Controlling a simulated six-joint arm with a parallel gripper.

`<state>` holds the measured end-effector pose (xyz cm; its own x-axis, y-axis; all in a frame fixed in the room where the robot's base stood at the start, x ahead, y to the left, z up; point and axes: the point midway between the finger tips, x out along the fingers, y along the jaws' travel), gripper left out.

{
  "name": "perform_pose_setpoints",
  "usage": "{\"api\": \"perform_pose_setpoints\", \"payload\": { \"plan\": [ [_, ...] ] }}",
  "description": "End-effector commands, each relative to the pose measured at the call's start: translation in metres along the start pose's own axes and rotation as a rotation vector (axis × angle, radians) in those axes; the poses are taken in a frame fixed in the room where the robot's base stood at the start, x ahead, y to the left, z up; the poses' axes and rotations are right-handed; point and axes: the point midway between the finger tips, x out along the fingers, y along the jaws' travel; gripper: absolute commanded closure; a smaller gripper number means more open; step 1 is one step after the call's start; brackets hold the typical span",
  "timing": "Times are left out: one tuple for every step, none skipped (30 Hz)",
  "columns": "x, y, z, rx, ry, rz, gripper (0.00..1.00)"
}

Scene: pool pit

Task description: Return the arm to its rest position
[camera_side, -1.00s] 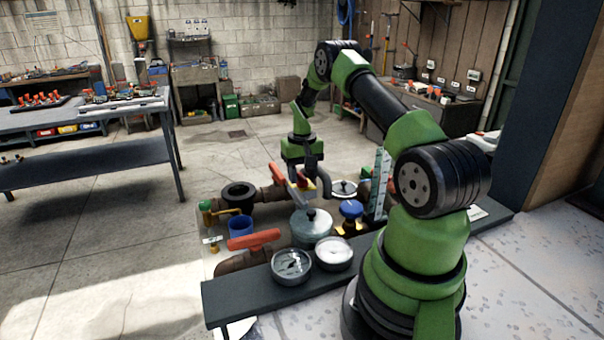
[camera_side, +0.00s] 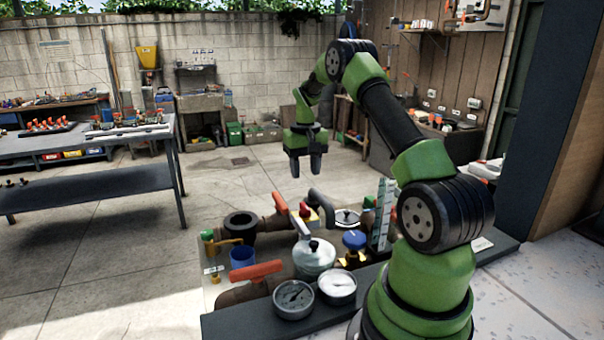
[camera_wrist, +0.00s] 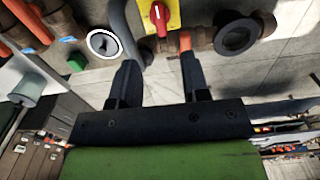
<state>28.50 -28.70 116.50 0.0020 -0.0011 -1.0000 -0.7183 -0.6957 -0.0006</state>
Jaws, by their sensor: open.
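My green arm rises from its base at the right of the side view and bends over the pit. My gripper (camera_side: 305,166) hangs fingers down in the air above the pipework. Its two dark fingers are apart with nothing between them. In the wrist view my gripper (camera_wrist: 157,75) also shows open and empty. Beyond the fingers, the wrist view shows a yellow box with a red knob (camera_wrist: 160,18), a round white-faced part (camera_wrist: 104,43) and a black ring (camera_wrist: 236,35).
A workbench (camera_side: 90,190) stands at left. The air around my gripper is clear.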

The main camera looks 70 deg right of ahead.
Motion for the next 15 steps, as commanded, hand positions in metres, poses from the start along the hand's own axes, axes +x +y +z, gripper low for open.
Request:
{"api": "perform_pose_setpoints", "payload": {
  "plan": [
    [0.000,0.000,0.000,0.000,0.000,0.000,0.57],
    [0.000,0.000,0.000,0.000,0.000,0.000,0.57],
    [0.000,0.000,0.000,0.000,0.000,0.000,0.57],
    [-0.001,-0.001,0.000,-0.001,0.002,0.000,0.57],
    [-0.003,-0.002,0.001,-0.003,0.004,-0.001,0.57],
    [-0.007,-0.006,0.002,-0.008,0.011,-0.003,0.57],
    [-0.012,-0.010,0.003,-0.014,0.018,-0.005,0.57],
    [-0.018,-0.015,0.004,-0.021,0.028,-0.008,0.57],
    [-0.029,-0.023,0.008,-0.033,0.043,-0.013,0.57],
    [-0.038,-0.030,0.012,-0.044,0.057,-0.019,0.57],
    [-0.048,-0.039,0.017,-0.055,0.071,-0.026,0.57],
    [-0.062,-0.050,0.024,-0.071,0.093,-0.036,0.57],
    [-0.072,-0.059,0.031,-0.086,0.109,-0.045,0.57],
    [-0.083,-0.068,0.039,-0.099,0.126,-0.056,0.57],
    [-0.096,-0.078,0.051,-0.117,0.147,-0.069,0.57]
  ]
}}
